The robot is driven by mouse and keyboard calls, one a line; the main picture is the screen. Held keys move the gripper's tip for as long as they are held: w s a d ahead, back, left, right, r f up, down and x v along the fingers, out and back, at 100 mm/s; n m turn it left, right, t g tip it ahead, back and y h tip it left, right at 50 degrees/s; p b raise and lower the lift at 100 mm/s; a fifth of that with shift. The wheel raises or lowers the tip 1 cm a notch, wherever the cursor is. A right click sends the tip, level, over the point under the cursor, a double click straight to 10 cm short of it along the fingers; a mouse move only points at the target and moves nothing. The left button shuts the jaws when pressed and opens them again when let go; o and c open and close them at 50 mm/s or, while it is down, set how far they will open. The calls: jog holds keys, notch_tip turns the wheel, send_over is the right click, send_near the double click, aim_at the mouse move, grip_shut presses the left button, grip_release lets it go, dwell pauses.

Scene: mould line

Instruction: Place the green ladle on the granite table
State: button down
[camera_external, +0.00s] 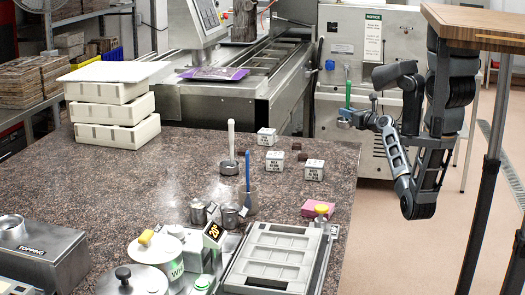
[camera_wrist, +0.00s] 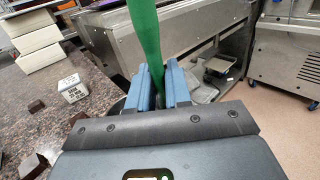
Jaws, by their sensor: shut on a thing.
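The green ladle (camera_external: 348,94) is upright in my gripper (camera_external: 346,118), its green handle rising above the jaws. The handle also shows in the wrist view (camera_wrist: 147,38), passing down between the two blue fingers of my gripper (camera_wrist: 160,88), which are shut on it. The ladle's cup is mostly hidden by the fingers. The granite table (camera_external: 120,185) is brown and speckled and fills the middle of the external view. In that picture my gripper and the ladle appear off its right far corner, in front of the steel machine.
A white-handled ladle (camera_external: 231,150) and a blue-handled one (camera_external: 247,180) stand on the table. Small white labelled blocks (camera_external: 275,160) and dark pieces (camera_external: 297,147) lie nearby. A grey mould (camera_external: 272,262) is at the front. The table's left middle is clear.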

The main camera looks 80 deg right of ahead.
jog(key=w+a+r+n+t+y+p, duration=0.2)
jog(key=w+a+n+y+p, duration=0.1)
jog(key=w+a+n+y, duration=0.3)
jog(key=w+a+r+n+t+y+p, duration=0.2)
jog(key=w+a+n+y+p, duration=0.15)
jog(key=w+y, duration=0.55)
jog(key=shift+n, duration=0.35)
jog(key=w+a+f, duration=0.4)
jog(key=w+a, duration=0.1)
jog(key=w+a+f+p, duration=0.1)
jog(key=w+a+f, duration=0.1)
jog(key=w, duration=0.1)
jog(key=shift+w+a, duration=0.1)
jog(key=shift+a, duration=0.3)
jog(key=shift+w+a+f, duration=0.25)
jog(key=shift+w+f, duration=0.1)
jog(key=shift+f, duration=1.95)
jog(key=shift+f, duration=0.15)
jog(key=c, duration=1.1)
grip_release()
jog(key=shift+o, duration=0.2)
